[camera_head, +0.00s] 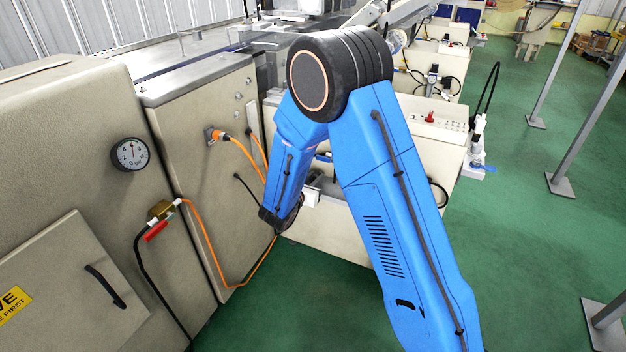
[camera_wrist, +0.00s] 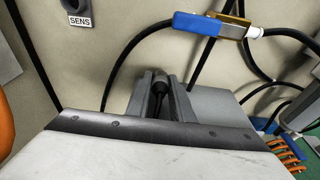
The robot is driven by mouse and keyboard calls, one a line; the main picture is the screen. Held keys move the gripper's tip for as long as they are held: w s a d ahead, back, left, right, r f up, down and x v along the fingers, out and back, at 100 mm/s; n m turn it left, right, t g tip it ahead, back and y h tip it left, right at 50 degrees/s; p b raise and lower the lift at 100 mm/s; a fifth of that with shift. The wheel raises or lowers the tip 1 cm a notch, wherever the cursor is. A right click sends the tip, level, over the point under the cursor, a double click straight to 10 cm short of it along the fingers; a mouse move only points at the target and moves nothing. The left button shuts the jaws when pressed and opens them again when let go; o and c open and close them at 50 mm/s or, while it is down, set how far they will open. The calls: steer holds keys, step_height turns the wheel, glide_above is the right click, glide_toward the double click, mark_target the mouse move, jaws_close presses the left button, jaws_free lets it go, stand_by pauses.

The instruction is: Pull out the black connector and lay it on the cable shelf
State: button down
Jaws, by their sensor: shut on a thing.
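My gripper (camera_wrist: 160,92) is shut on the black connector (camera_wrist: 160,86), a small dark cylinder between the two grey fingers in the wrist view. Beige panel surface shows behind it; whether its front touches anything cannot be told. A "SENS" label (camera_wrist: 78,21) is on the panel at upper left, with a dark part at the picture's edge just above it. In the head view, my gripper is mostly hidden by my blue arm, low beside the beige cabinet (camera_head: 205,130). I cannot clearly make out the cable shelf.
A blue-handled brass valve (camera_wrist: 222,26) is close above my gripper, with black cables around it. Orange cable ends (camera_wrist: 287,150) show at lower right. In the head view, an orange cable (camera_head: 210,245) loops near my arm, beside a red-handled valve (camera_head: 157,230).

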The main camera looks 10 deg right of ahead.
steer(key=shift+f, duration=0.35)
steer(key=c, duration=1.5)
jaws_free()
steer(key=shift+s, duration=0.1)
steer(key=v, duration=1.7)
steer(key=shift+a+r, duration=0.1)
